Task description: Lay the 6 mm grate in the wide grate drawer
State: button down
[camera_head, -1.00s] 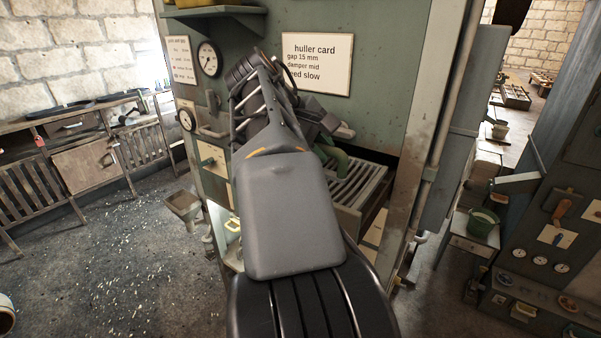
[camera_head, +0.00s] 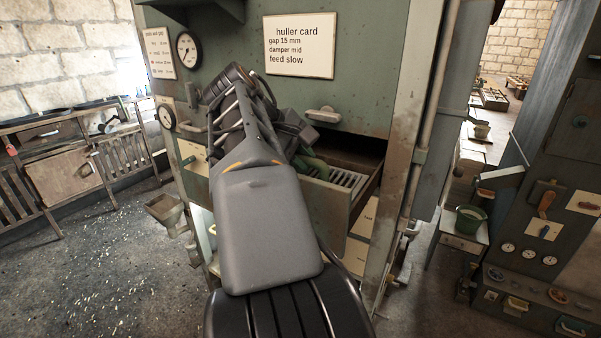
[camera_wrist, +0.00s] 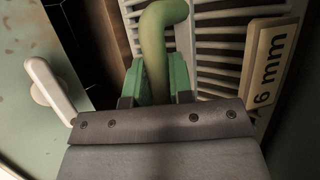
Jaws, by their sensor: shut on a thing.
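The 6 mm grate (camera_head: 343,178) is a pale slatted panel; its slats (camera_wrist: 215,60) and its "6 mm" plate (camera_wrist: 272,65) show in the wrist view. My gripper (camera_wrist: 155,88) is shut on the grate's green bent handle (camera_wrist: 154,45), which also shows in the head view (camera_head: 311,166). The open grate drawer (camera_head: 335,205) juts from the green machine. The grate lies at the drawer's opening, behind its front panel. My arm hides its left part, and I cannot tell whether it rests on the drawer floor.
The machine face (camera_head: 375,75) rises behind the drawer, with a pale handle (camera_head: 323,116) just above the opening; a pale handle is close left of my gripper in the wrist view (camera_wrist: 48,90). A vertical pipe (camera_head: 432,95) runs at the right. The floor at left is mostly clear.

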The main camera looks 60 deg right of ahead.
jog(key=shift+f, duration=0.45)
jog(key=shift+f, duration=0.15)
jog(key=c, duration=1)
grip_release()
jog(key=p+v, duration=0.1)
jog(key=v, duration=1.1)
